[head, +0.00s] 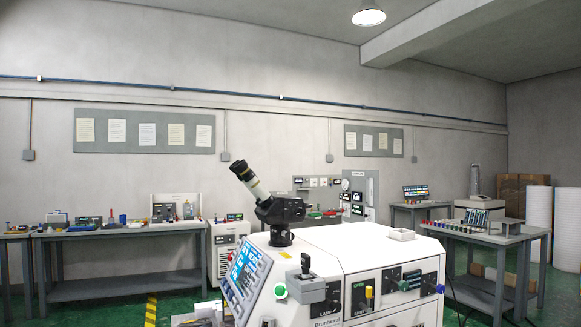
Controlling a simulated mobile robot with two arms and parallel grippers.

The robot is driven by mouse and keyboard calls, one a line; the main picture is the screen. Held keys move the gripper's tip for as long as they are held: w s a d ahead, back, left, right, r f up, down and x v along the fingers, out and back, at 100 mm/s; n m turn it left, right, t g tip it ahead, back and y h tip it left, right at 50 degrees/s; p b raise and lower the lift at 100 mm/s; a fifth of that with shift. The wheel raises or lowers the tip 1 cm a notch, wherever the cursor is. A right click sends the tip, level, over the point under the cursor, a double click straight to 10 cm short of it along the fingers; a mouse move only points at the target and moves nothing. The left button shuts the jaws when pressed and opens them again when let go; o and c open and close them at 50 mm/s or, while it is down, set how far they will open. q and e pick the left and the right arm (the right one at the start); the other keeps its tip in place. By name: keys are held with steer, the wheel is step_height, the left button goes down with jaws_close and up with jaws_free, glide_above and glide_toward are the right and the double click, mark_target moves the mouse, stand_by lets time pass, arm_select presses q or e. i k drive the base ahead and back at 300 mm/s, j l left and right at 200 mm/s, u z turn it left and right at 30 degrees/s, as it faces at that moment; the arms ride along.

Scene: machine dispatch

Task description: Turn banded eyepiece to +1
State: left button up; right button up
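The eyepiece (249,179) is a dark tube with a pale band, tilted up to the left. It sits on a black viewing head (280,213) on top of a white machine (335,248). The scale marks on the eyepiece are too small to read, so its setting cannot be told. Neither of my grippers shows in the head view.
The machine front has a tilted screen (246,275), a joystick box (306,285) and several knobs. A long workbench (120,231) stands at the back left, another table (490,236) at the right. Green floor with a yellow stripe (151,310) shows at the left.

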mark_target(247, 173)
steer(key=i+j+z, duration=0.2)
steer(key=j+z, duration=0.2)
steer(key=j, duration=0.2)
steer(key=i+j+z, duration=0.25)
steer(key=j+z, duration=0.2)
steer(key=j, duration=0.2)
